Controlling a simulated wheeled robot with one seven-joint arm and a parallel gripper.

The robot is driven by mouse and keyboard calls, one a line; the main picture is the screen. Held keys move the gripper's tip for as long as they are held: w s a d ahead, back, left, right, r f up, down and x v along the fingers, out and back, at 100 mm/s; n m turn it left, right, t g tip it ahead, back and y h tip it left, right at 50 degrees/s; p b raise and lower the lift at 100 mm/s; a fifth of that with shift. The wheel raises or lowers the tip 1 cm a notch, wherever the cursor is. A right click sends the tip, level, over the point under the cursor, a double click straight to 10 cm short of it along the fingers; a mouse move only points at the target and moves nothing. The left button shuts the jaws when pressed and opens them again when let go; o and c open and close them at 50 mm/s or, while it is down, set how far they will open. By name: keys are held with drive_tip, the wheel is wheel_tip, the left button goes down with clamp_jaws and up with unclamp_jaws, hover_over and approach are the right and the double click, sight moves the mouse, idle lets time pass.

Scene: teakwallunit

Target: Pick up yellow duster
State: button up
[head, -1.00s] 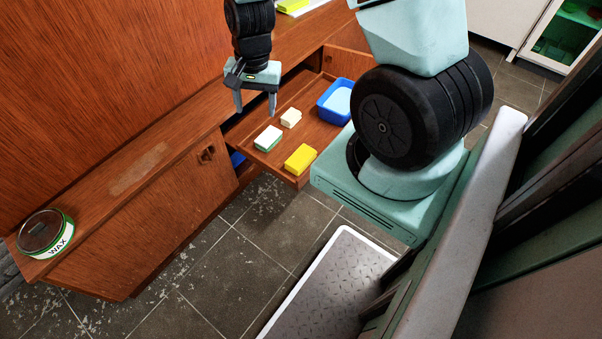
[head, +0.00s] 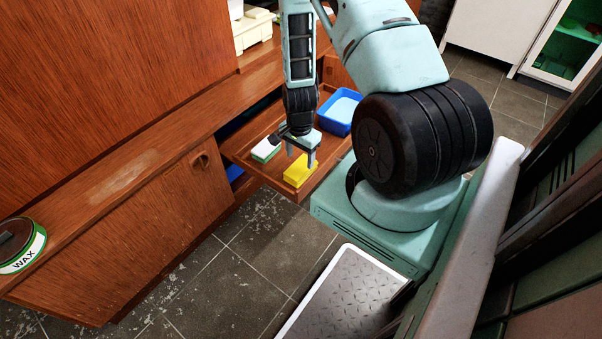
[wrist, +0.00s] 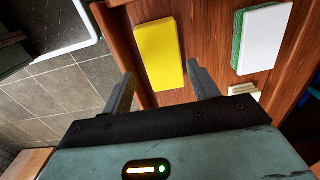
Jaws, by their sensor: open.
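The yellow duster (head: 297,175) lies flat in an open wooden drawer, near its front corner. I cannot tell the exact height between the fingertips and the duster.
A white and green sponge (head: 266,150) lies in the drawer beside the duster, also in the wrist view (wrist: 262,40). A blue tub (head: 338,112) stands further back in the drawer. The drawer's wooden edge (wrist: 128,50) runs close to the duster. A wax tin (head: 20,245) sits on the ledge.

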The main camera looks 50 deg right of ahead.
sight(301, 167)
drive_tip(key=f, duration=0.2)
drive_tip(key=f+b, duration=0.1)
drive_tip(key=f, duration=0.1)
drive_tip(key=f+b, duration=0.1)
drive_tip(key=f, duration=0.1)
drive_tip(key=shift+w+d+f, duration=0.1)
drive_tip(key=shift+d+f, duration=0.1)
drive_tip(key=shift+d, duration=0.15)
drive_tip(key=shift+r, duration=0.1)
drive_tip(key=c, duration=0.6)
